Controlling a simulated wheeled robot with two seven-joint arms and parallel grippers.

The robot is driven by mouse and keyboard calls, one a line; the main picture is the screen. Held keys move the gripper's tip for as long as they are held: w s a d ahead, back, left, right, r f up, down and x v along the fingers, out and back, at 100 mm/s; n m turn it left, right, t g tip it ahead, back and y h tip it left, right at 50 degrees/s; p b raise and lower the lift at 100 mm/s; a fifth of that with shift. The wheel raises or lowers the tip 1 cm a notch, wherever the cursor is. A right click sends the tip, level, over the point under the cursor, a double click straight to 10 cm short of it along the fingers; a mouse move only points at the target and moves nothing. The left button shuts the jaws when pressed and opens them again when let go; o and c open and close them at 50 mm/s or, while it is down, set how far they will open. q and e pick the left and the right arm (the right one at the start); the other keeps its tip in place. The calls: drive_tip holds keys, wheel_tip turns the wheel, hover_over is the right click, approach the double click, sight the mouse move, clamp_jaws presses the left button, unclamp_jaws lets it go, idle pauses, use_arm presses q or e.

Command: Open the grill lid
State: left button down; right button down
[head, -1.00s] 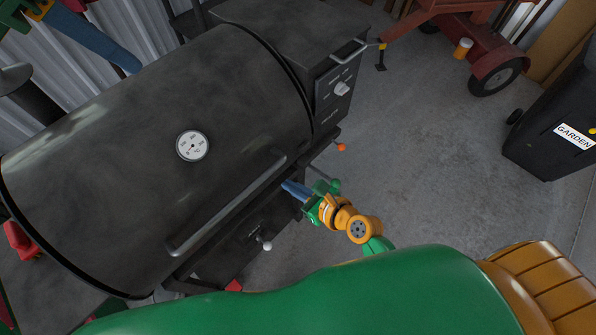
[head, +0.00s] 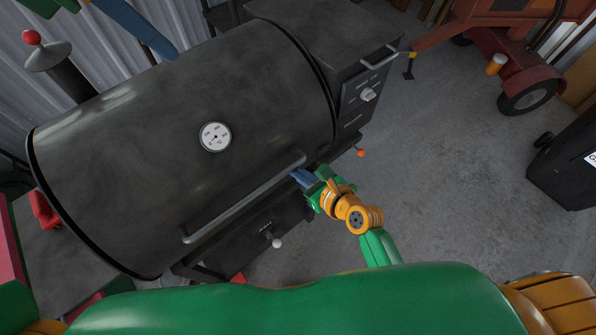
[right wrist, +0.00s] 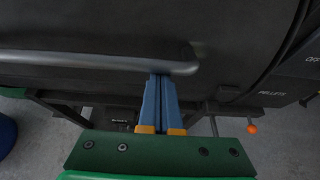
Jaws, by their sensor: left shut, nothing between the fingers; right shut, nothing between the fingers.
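The dark grill lid (head: 130,125) is closed, with a round white thermometer (head: 215,137) on it. A long bar handle (head: 235,205) runs along its lower front. My right gripper (head: 296,175) is shut and empty, its blue fingertips at the right end of the handle. In the right wrist view, the shut blue fingers (right wrist: 161,80) reach up to the handle (right wrist: 90,62) near its right end, seemingly just below it; contact cannot be told.
A pellet box (head: 330,40) with a control knob adjoins the grill's right side. A chimney (head: 70,80) stands behind left. A side shelf (head: 70,235) holds a red object (head: 44,210). A red trailer (head: 515,75) and dark bin (head: 570,165) stand right. Concrete floor (head: 445,160) between is clear.

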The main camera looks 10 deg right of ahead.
drive_tip(key=shift+s+d+r, duration=0.15)
drive_tip(key=shift+d+r, duration=0.05)
drive_tip(key=shift+r, duration=0.9)
drive_tip(key=shift+s+r, duration=0.1)
drive_tip(key=shift+r, duration=0.05)
use_arm(q)
drive_tip(key=c, duration=0.8)
unclamp_jaws()
drive_tip(key=shift+r, duration=0.1)
drive_tip(key=shift+o, duration=0.2)
use_arm(e)
drive_tip(key=shift+r, duration=0.1)
